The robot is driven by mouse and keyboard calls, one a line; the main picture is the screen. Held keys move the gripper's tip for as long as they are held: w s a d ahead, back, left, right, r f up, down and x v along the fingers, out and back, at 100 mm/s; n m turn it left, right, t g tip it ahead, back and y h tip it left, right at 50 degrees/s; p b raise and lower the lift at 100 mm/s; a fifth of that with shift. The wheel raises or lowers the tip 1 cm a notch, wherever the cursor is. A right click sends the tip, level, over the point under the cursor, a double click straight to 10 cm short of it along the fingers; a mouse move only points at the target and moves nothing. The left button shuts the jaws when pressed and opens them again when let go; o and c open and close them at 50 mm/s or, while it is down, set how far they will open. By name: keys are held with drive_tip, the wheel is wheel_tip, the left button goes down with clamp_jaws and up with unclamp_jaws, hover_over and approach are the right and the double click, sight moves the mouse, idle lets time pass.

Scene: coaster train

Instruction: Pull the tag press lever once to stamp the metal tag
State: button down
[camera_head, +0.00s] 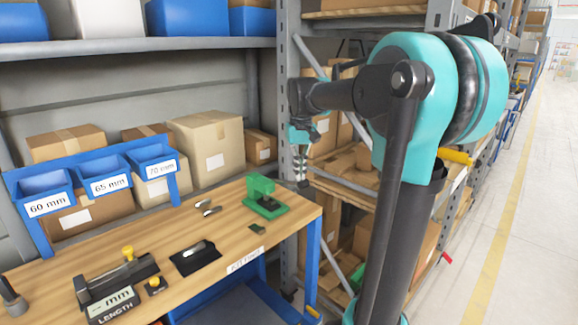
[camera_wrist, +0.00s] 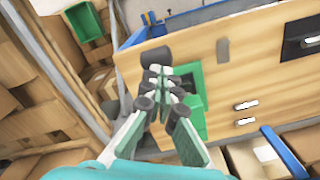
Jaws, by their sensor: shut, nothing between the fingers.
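The green tag press (camera_head: 265,197) stands at the right end of the wooden workbench. It also shows in the wrist view (camera_wrist: 194,88), partly hidden behind my fingers. My gripper (camera_head: 302,182) is shut and empty, pointing down just right of the press in the head view. In the wrist view my gripper (camera_wrist: 163,72) has its fingertips together over the press's near side. A dark rounded end (camera_wrist: 155,56) lies just beyond the fingertips; it may be the lever's grip, and I cannot tell whether they touch. I cannot make out a metal tag in the press.
The workbench (camera_head: 225,235) holds two small metal-ended pieces (camera_head: 207,207), a black holder (camera_head: 195,255) and a length gauge (camera_head: 112,290). Blue labelled bins (camera_head: 105,178) stand along its back. A shelf upright (camera_head: 288,110) rises close beside my gripper. Cartons (camera_head: 207,145) stand behind.

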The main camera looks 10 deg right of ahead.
drive_tip(key=shift+s+f, duration=0.1)
drive_tip(key=shift+f, duration=0.2)
drive_tip(key=shift+s+d+f, duration=0.15)
drive_tip(key=shift+f, duration=0.3)
drive_tip(key=shift+s+d+f, duration=0.1)
drive_tip(key=shift+f, duration=0.3)
wheel_tip(320, 180, up, 13)
idle(1.7)
